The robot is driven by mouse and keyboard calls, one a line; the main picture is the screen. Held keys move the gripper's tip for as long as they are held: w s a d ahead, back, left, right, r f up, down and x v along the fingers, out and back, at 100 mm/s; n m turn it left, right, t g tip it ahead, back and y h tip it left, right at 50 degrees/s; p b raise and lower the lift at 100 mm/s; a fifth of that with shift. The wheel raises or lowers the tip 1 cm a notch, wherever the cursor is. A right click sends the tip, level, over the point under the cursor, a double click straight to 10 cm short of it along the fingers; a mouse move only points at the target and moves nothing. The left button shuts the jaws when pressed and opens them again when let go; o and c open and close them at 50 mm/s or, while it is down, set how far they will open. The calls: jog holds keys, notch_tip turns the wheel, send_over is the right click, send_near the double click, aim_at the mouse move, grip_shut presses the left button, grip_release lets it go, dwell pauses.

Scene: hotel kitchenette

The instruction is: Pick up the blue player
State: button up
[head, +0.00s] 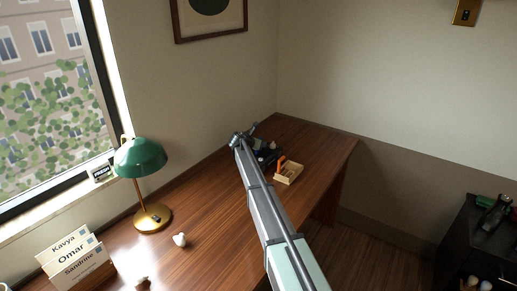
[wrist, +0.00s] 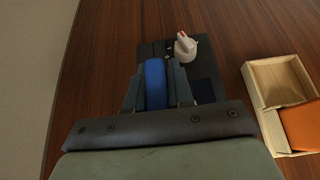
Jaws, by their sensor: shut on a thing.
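The blue player (wrist: 155,84) is a rounded blue piece, seen in the wrist view between the two fingers of my gripper (wrist: 156,74). My gripper is shut on it. The piece is over or on a dark flat board (wrist: 205,66); I cannot tell whether it touches the board. Its lower part is hidden. In the head view my gripper (head: 244,134) is at the far part of the brown desk, and the blue player cannot be made out clearly there.
A whitish knob-like piece with a red mark (wrist: 185,46) stands on the board, right of my gripper. A light wooden box (wrist: 255,90) with an orange thing (wrist: 302,124) is further right. A green lamp (head: 141,157) and card holder (head: 78,263) stand at the left.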

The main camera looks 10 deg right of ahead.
grip_shut()
